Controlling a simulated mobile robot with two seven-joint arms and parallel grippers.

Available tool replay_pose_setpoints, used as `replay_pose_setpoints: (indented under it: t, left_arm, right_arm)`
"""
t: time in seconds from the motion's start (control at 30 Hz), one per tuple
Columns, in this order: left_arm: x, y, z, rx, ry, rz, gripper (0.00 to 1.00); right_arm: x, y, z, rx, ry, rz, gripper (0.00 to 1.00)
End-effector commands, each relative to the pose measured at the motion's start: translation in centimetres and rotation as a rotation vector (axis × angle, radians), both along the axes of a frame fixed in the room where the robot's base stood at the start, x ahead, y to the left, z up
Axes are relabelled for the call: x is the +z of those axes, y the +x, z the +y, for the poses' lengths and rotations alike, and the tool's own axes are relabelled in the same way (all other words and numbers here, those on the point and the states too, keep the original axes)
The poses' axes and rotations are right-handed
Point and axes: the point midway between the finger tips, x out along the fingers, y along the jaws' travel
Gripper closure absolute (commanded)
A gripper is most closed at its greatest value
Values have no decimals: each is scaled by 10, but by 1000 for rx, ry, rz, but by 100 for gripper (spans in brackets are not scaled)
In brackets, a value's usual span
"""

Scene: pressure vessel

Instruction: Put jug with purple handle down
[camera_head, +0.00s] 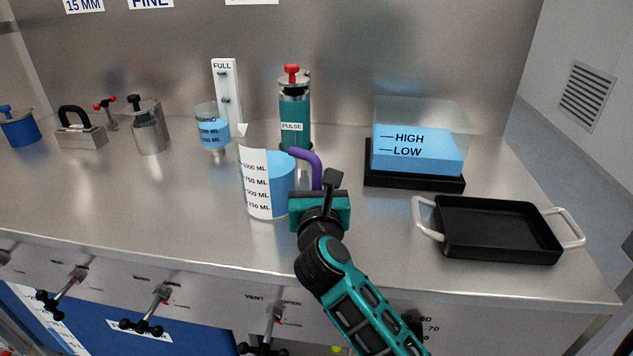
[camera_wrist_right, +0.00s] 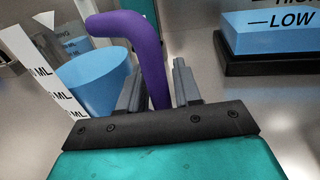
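The jug with the purple handle (camera_head: 268,185) is clear, with a white scale marked in ML and blue liquid inside. It is upright or nearly so over the middle of the steel counter; I cannot tell whether its base touches the surface. My right gripper (camera_head: 318,194) is at the jug's right side, around the purple handle (camera_head: 314,165). In the right wrist view the handle (camera_wrist_right: 152,65) runs down between the two close-set fingers (camera_wrist_right: 158,88), and the jug (camera_wrist_right: 92,80) is on the left. My left gripper is not in view.
Behind the jug stand a teal PULSE cylinder (camera_head: 294,115) and a small beaker (camera_head: 212,130). A HIGH/LOW tank (camera_head: 418,150) on a black base and a black tray (camera_head: 495,230) are to the right. Counter left of the jug is free, up to the front edge.

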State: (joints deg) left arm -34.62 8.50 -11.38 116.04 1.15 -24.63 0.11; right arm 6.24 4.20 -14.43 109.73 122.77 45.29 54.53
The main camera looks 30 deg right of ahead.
Motion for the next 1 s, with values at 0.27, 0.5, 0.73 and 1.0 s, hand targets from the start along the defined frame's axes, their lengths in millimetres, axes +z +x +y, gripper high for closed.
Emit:
replay_pose_setpoints:
  t: [0.27,0.5,0.73,1.0]
  left_arm:
    - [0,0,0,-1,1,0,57]
    - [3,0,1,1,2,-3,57]
    - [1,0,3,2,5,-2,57]
    - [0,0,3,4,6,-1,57]
  right_arm:
    - [0,0,0,0,0,0,49]
    - [4,-3,2,1,2,1,49]
    - [2,-37,16,2,2,3,49]
    - [3,-66,28,0,0,1,49]
